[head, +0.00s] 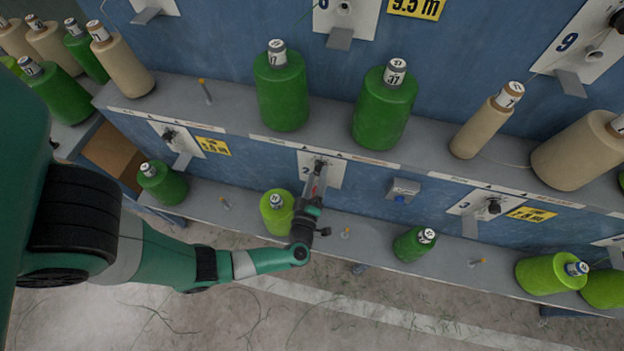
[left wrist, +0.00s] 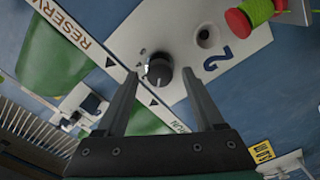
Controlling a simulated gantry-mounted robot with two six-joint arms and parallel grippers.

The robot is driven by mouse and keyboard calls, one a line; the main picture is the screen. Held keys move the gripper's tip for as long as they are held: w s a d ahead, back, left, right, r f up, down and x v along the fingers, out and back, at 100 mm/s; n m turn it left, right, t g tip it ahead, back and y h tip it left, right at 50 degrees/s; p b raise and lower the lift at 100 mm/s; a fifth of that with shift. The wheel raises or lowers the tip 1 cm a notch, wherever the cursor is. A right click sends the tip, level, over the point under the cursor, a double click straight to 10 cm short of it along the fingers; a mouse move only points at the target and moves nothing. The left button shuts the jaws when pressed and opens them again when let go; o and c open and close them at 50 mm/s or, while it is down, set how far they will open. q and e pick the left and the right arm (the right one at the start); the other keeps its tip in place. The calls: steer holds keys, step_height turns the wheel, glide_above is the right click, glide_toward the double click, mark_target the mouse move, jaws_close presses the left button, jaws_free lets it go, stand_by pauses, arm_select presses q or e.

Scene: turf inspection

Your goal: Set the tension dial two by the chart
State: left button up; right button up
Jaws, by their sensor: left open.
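The dial on the panel marked 2 (left wrist: 158,71) is a dark round knob with a pale mark, seen in the left wrist view. In the head view the dial (head: 319,164) sits at the top of its white panel (head: 336,166). My left gripper (head: 318,178) is open in front of this panel. In the left wrist view its two fingertips (left wrist: 159,75) lie on either side of the knob with gaps; I cannot tell how far they are from the panel. The dial's setting is too small to read. My right gripper is not in view.
Green and beige yarn cones stand on the upper shelf (head: 225,112). A lime cone (head: 276,212) stands on the lower shelf close to my left gripper.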

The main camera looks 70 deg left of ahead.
arm_select(q)
steer(key=p+v, duration=0.1)
steer(key=v, duration=0.9)
steer(key=shift+d, duration=0.2)
steer(key=shift+s+a, duration=0.15)
